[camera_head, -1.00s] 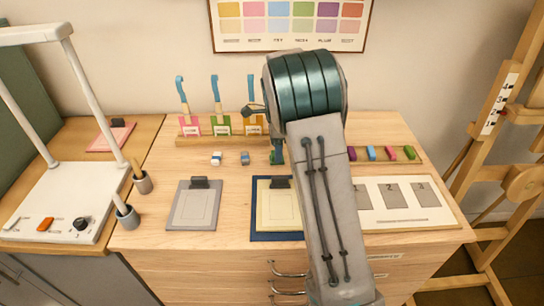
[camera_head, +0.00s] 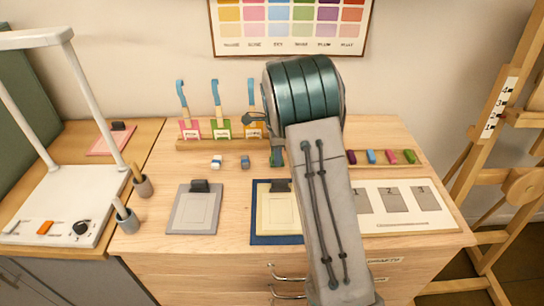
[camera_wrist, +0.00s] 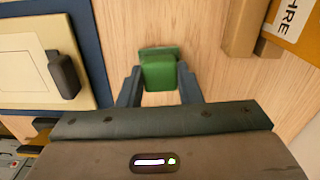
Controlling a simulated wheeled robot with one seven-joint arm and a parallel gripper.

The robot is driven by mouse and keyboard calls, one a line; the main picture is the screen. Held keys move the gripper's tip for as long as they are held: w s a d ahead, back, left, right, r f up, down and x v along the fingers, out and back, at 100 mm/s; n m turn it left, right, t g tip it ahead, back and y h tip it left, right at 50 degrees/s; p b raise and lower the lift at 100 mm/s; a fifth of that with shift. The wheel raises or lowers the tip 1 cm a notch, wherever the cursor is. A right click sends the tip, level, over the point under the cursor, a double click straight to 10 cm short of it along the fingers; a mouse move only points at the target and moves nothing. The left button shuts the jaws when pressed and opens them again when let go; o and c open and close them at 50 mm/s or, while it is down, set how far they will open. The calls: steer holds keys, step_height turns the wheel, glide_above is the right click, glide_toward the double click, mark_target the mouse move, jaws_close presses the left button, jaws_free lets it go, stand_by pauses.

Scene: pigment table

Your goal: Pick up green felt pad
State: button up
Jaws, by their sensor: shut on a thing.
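The green felt pad (camera_wrist: 159,72) is a small green block seen between my gripper's fingertips in the wrist view. My gripper (camera_wrist: 159,86) is shut on it, with one dark finger at each side. Pale wood of the table shows around the pad; I cannot tell whether it touches the table or is just above it. In the head view my gripper (camera_head: 277,158) points down behind my arm, to the right of the small blue pads. The green pad is not clearly seen there.
Blue-and-white pads (camera_head: 216,162) (camera_head: 245,162) lie left of my gripper. A rack (camera_head: 225,142) with labelled, blue-handled tools stands behind. A grey clipboard (camera_head: 178,222) and a cream board on a blue mat (camera_head: 259,240) lie in front. A tray (camera_head: 400,164) of coloured pieces is at right.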

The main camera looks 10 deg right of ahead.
steer(key=shift+r, duration=0.5)
step_height(320, 180, up, 3)
steer(key=shift+f, duration=0.15)
steer(key=s+d+r+b, duration=0.1)
steer(key=s+d+r, duration=0.5)
steer(key=d, duration=0.4)
steer(key=shift+s+r+b, duration=0.15)
steer(key=shift+r+b, duration=0.25)
steer(key=shift+r, duration=0.05)
steer(key=shift+o, duration=1.4)
steer(key=shift+c, duration=1)
steer(key=shift+a, duration=0.15)
